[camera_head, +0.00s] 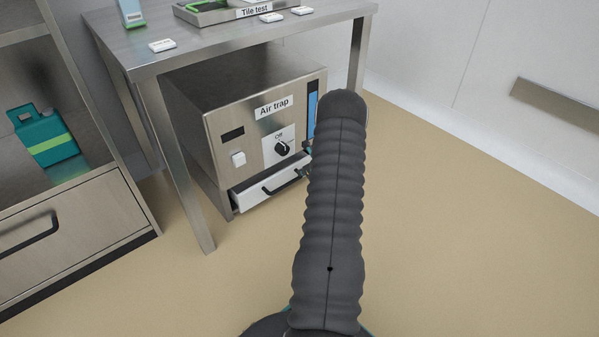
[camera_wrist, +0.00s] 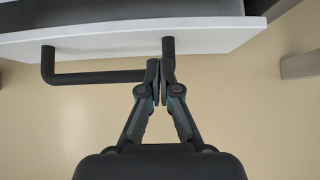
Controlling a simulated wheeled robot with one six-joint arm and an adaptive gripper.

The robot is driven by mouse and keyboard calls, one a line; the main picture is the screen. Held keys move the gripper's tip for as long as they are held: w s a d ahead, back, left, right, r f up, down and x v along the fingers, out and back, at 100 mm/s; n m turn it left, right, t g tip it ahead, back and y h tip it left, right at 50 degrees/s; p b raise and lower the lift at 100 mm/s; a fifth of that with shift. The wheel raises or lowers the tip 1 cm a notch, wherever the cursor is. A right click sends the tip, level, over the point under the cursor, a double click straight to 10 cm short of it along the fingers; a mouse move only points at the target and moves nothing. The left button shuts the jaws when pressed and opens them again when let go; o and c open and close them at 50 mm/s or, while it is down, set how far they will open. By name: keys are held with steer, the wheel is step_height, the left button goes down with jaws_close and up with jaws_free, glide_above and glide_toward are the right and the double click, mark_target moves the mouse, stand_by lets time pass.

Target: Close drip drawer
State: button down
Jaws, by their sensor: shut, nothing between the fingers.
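The drip drawer (camera_head: 245,197) is at the bottom of the steel Air trap unit (camera_head: 233,143) and stands partly out. It has a white front and a black bar handle (camera_head: 272,189). In the wrist view the white drawer front (camera_wrist: 100,41) spans the top, with a dark interior behind it, and the handle (camera_wrist: 95,78) juts toward me. My gripper (camera_wrist: 160,70) is shut and empty, its tips at the right end of the handle, close to the front; I cannot tell whether they touch. In the head view my arm hides most of the gripper.
The unit stands under a steel table (camera_head: 200,32), whose front leg (camera_head: 183,170) is left of the drawer. A cabinet (camera_head: 75,215) with a closed drawer and a teal jug (camera_head: 45,140) is at the left. The floor (camera_head: 480,230) at the right is clear.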

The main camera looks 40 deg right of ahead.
steer(key=p+v, duration=0.1)
steer(key=v, duration=0.9)
steer(key=shift+s+p, duration=0.35)
steer(key=s+a+f+n+g+y, duration=0.1)
steer(key=s+a+n+y, duration=0.2)
steer(key=a+n, duration=0.35)
steer(key=s+a+r+n+g+y+p, duration=0.1)
steer(key=s+a+r+n+g, duration=0.1)
steer(key=a+r+n, duration=0.5)
steer(key=s+a+r+n+g+y+p, duration=0.1)
steer(key=s+a+r+n+g, duration=0.1)
steer(key=a+r+n, duration=0.45)
steer(key=s+a+r+n+h+p, duration=0.1)
steer(key=s+a+r+n+p, duration=0.1)
steer(key=s+a+r+n, duration=0.3)
steer(key=s+a+r+n+t+h+p, duration=0.1)
steer(key=s+a+r+n+p, duration=0.2)
steer(key=a+r, duration=1)
steer(key=s+a+r+n+h+p, duration=0.2)
steer(key=s+a+r+n, duration=0.4)
steer(key=r, duration=0.8)
steer(key=a+n, duration=0.3)
steer(key=shift+s+a+t, duration=0.3)
steer(key=shift+s, duration=0.05)
